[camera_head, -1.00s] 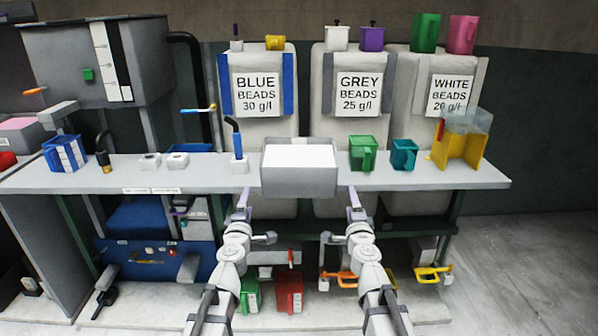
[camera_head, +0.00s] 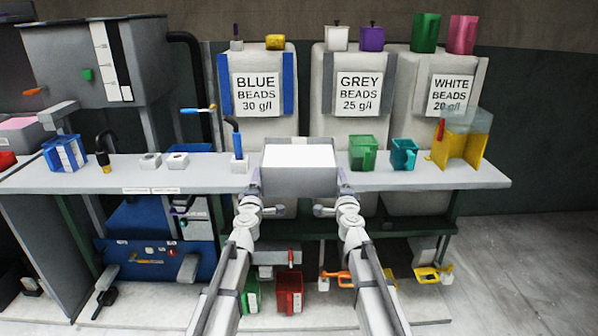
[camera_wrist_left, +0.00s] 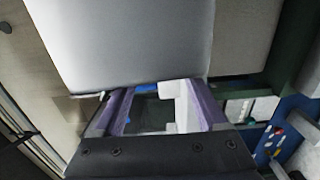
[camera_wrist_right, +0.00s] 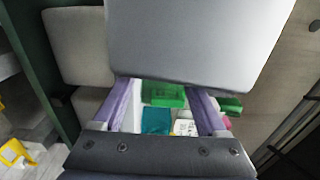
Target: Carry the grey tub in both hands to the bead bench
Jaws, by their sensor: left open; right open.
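The grey tub (camera_head: 299,183) stands at the front edge of the bead bench (camera_head: 215,178), with a white top surface showing. My left gripper (camera_head: 250,186) is at the tub's left side and my right gripper (camera_head: 344,184) at its right side, both partly hidden. In the left wrist view the open purple-sided fingers (camera_wrist_left: 160,90) reach to the tub's lower edge (camera_wrist_left: 130,45). In the right wrist view the open fingers (camera_wrist_right: 163,86) likewise reach to the tub's edge (camera_wrist_right: 195,40). I cannot tell whether the fingers touch it.
A green jug (camera_head: 363,154), a teal jug (camera_head: 404,155) and a yellow stand (camera_head: 466,150) are on the bench to the right. A blue-handled tool (camera_head: 238,150) stands left of the tub. Bead hoppers rise behind. Bare bench lies between the teal jug and the stand.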

